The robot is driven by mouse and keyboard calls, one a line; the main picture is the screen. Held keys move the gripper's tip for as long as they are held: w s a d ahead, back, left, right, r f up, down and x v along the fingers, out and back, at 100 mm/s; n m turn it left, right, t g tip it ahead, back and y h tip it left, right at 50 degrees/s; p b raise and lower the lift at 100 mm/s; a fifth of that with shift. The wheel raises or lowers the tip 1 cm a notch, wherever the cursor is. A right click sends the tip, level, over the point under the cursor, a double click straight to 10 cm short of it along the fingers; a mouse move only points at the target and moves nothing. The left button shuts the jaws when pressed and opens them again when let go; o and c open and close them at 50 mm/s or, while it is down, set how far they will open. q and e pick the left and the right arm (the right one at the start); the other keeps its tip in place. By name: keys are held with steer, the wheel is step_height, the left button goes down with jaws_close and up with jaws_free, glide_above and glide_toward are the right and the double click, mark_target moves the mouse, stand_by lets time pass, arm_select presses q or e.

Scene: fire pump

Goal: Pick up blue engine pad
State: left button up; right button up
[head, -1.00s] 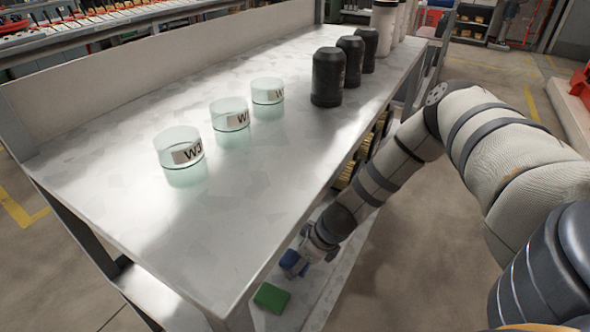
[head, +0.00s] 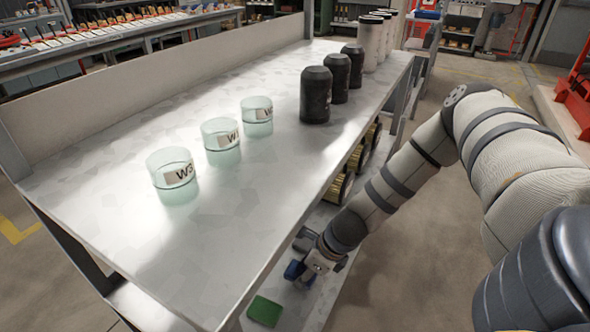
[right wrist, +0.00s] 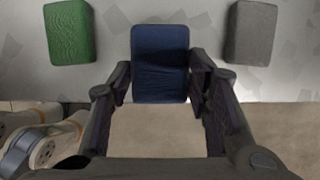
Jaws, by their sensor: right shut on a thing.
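The blue engine pad (right wrist: 160,62) is held between the fingers of my right gripper (right wrist: 160,85) in the right wrist view. In the head view the pad (head: 294,270) shows at the tip of my right gripper (head: 303,276), by the lower shelf under the table's near edge. A green pad (head: 265,311) lies flat on that shelf, and it also shows at the upper left of the right wrist view (right wrist: 69,33). A grey pad (right wrist: 251,33) lies on the other side of the blue one. My left gripper is not in view.
The table top (head: 150,255) overhangs the lower shelf (head: 318,300). Glass beakers (head: 173,177) and black canisters (head: 316,95) stand on the top. Gold-ended cylinders (head: 340,190) sit on the shelf beyond my gripper.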

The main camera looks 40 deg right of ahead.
steer(key=s+d+p, duration=0.1)
steer(key=s+d, duration=0.3)
steer(key=s, duration=0.9)
steer(key=shift+s, duration=0.35)
